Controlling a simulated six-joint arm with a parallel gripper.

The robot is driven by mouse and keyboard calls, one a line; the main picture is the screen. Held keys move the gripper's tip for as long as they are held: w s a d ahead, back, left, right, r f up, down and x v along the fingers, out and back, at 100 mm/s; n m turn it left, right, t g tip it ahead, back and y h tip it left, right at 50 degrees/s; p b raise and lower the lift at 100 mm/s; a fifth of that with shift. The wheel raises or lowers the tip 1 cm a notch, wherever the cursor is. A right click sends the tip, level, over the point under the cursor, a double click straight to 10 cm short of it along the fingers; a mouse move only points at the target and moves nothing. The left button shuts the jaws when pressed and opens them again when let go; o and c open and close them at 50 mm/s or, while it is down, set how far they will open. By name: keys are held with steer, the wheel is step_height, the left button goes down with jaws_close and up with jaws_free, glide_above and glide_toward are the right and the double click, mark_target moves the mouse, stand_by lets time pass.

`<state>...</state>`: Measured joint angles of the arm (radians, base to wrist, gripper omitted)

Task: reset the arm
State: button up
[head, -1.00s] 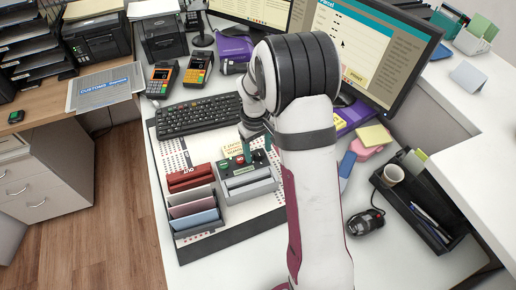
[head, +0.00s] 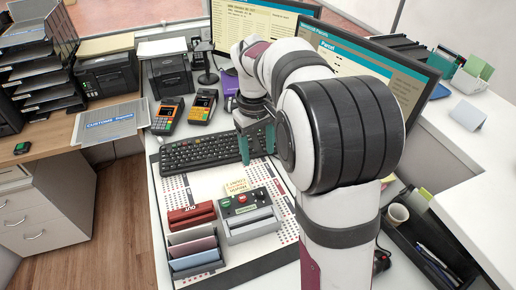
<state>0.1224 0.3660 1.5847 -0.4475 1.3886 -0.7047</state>
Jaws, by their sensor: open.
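My gripper (head: 257,144) is in the head view, above the right part of the black keyboard (head: 200,152). Its teal fingers are apart with nothing seen between them. My arm comes up from the bottom right and bends over toward the monitors. It hides part of the desk's right side, including much of the area in front of the larger monitor.
Below the gripper, a grey device (head: 247,210) with coloured buttons stands beside a red stamp holder (head: 191,216) and a folder rack (head: 193,248). Two card terminals (head: 168,116) stand at the back. A black tray (head: 428,250) with a cup (head: 397,214) is at right.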

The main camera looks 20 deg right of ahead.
stand_by(0.3)
steer(key=s+a+m+y, duration=0.1)
steer(key=s+a+m, duration=0.3)
steer(key=s, duration=1)
steer(key=s+a+f+m+y, duration=0.1)
steer(key=s+a+m, duration=0.3)
steer(key=s, duration=0.9)
steer(key=shift+s+a, duration=0.4)
steer(key=shift+a, duration=0.4)
